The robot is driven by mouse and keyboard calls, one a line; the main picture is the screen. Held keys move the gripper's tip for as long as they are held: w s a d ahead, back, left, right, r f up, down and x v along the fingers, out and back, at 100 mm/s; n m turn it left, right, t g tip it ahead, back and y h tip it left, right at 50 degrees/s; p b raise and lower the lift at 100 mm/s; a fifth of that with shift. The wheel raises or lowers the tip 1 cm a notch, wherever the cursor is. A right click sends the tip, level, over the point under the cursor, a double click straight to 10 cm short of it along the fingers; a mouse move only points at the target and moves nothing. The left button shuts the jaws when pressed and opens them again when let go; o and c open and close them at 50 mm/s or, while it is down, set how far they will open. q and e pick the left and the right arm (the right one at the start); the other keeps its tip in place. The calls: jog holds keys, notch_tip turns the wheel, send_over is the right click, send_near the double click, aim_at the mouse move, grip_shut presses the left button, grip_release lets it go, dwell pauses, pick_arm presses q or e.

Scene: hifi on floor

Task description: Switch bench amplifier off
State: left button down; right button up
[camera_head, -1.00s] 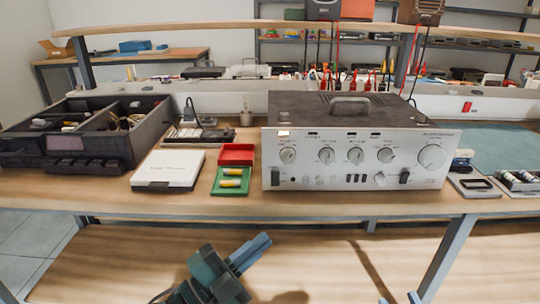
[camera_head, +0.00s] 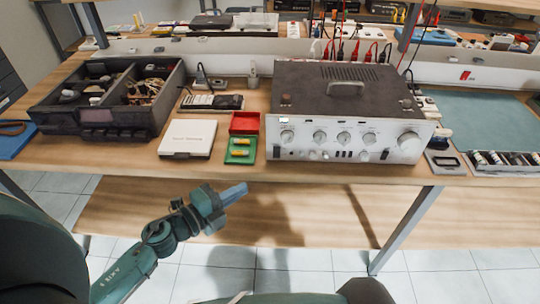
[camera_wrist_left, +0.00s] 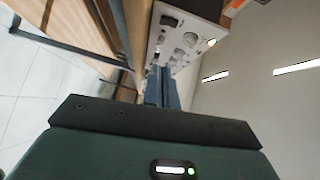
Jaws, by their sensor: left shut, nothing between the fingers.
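The bench amplifier (camera_head: 345,92) stands on the workbench, a dark-topped box with a handle and a silver front panel with several round knobs. A small indicator (camera_head: 285,120) glows at the panel's upper left, and small dark switches sit along its lower edge. My left gripper (camera_head: 238,191) is shut and empty, in front of the bench's front edge and below the amplifier's left end, apart from it. In the left wrist view the closed fingers (camera_wrist_left: 162,88) point towards the silver panel (camera_wrist_left: 185,35), seen sideways with its glowing light. My right gripper is out of view.
A green tray (camera_head: 231,158) with yellow cylinders, a red tray (camera_head: 244,114) and a white box (camera_head: 188,138) stand left of the amplifier. A dark divided case (camera_head: 72,121) is farther left. A lower wooden shelf (camera_head: 285,226) lies below the bench top.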

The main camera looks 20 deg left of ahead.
pick_arm(q)
jog(key=p, duration=0.1)
send_near(277, 153)
jog(key=d, duration=0.1)
jog(key=w+d, duration=0.1)
jog(key=d, duration=0.2)
jog(key=shift+w+d+f, duration=0.2)
jog(key=shift+d+f, duration=0.2)
jog(key=shift+w+a+f, duration=0.15)
jog(key=shift+w, duration=0.45)
jog(key=shift+w+a+f, duration=0.15)
jog(key=shift+w, duration=0.45)
jog(key=shift+w+a, duration=0.2)
jog(key=shift+w, duration=0.5)
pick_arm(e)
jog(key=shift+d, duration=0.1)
pick_arm(q)
jog(key=shift+f+b, duration=0.1)
jog(key=shift+b, duration=0.2)
